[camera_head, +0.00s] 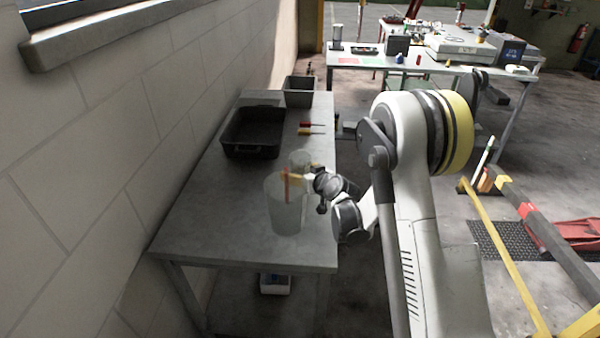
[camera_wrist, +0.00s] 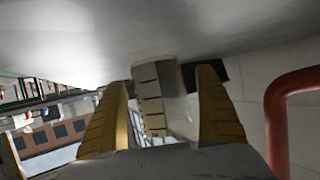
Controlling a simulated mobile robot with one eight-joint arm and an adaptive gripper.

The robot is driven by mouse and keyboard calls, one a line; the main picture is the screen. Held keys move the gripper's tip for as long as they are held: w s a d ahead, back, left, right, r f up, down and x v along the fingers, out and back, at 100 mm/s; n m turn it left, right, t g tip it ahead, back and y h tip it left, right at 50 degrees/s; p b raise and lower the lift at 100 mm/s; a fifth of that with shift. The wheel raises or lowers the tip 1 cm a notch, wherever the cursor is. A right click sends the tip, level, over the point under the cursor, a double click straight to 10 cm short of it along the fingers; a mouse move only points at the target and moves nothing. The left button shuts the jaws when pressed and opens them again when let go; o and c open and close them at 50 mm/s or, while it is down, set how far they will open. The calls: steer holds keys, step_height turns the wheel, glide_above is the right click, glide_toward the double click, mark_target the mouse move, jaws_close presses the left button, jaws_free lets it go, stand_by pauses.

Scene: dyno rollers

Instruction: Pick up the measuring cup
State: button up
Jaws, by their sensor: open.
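A small clear cup (camera_head: 300,158) stands on the grey table, just behind a larger clear jug. In the wrist view, a pale cup with dark scale marks (camera_wrist: 150,95) shows between my two yellow fingers; it looks like this measuring cup. My gripper (camera_head: 297,178) reaches in from the right at the cup, partly seen behind the jug. In the wrist view, my gripper (camera_wrist: 165,105) is open, with one finger on each side of the cup. I cannot tell whether either finger touches it.
The larger clear jug (camera_head: 286,212) stands close in front of my gripper; a curved red bar (camera_wrist: 278,120), perhaps its handle, shows at the wrist view's right. A black tray (camera_head: 253,133), a grey bin (camera_head: 299,92) and screwdrivers (camera_head: 311,129) lie farther back. A block wall borders the table's left.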

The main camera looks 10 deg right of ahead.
mark_target(296, 159)
steer(key=c, duration=1.3)
steer(key=shift+r, duration=0.1)
steer(key=shift+c, duration=0.2)
steer(key=shift+r+p, duration=0.45)
steer(key=shift+r, duration=0.2)
step_height(296, 159, up, 3)
steer(key=shift+f+p, duration=0.15)
steer(key=shift+p, duration=0.6)
steer(key=s+d+r+p, duration=0.3)
steer(key=d+r, duration=0.3)
steer(key=d, duration=0.5)
steer(key=shift+s+r+p, duration=0.2)
steer(key=shift+r+p, duration=0.2)
steer(key=shift+p, duration=0.2)
